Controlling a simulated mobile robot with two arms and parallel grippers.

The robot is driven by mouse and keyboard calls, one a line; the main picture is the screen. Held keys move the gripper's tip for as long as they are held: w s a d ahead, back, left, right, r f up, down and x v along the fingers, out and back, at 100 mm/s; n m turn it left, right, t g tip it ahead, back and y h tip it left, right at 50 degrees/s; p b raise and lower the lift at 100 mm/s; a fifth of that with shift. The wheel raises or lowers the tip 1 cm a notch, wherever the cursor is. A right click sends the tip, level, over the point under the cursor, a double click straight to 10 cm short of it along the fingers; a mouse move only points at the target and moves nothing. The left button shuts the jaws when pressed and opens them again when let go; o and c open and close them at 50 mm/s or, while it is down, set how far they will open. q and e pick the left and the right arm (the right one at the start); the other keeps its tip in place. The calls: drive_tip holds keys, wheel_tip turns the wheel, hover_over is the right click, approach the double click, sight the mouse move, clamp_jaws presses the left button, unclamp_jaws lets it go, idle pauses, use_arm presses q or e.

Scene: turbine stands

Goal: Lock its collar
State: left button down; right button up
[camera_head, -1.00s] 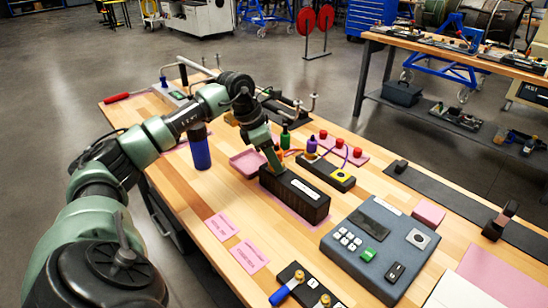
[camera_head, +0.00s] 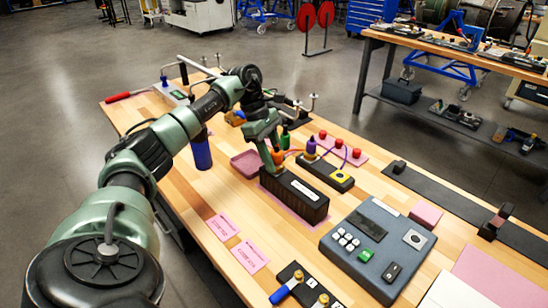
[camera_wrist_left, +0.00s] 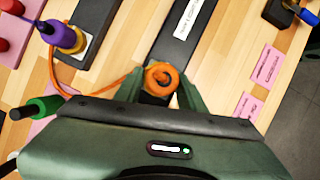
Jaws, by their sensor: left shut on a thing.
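An orange plug with a round collar (camera_wrist_left: 160,78) and an orange cable stands at the end of a long black box (camera_head: 295,194) with a white label. The plug's orange body (camera_head: 278,157) also shows in the head view, partly hidden by the fingers. My left gripper (camera_head: 272,164) comes down over it from above. In the left wrist view its two fingers (camera_wrist_left: 158,88) are on either side of the collar and shut on it. Any lock mark on the collar is too small to read. My right gripper is not in view.
A purple plug (camera_head: 311,148) stands on a black block with a yellow part, close to the right. A green plug (camera_head: 285,138) stands just behind. A blue cylinder (camera_head: 201,153), pink tray (camera_head: 246,163) and grey control box (camera_head: 378,246) are nearby.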

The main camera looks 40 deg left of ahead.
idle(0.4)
use_arm(q)
drive_tip(key=c, duration=0.8)
unclamp_jaws()
drive_tip(key=shift+c, duration=0.2)
drive_tip(key=b+v, duration=0.1)
drive_tip(key=v, duration=0.6)
drive_tip(key=shift+r, duration=0.35)
drive_tip(key=shift+a, duration=0.15)
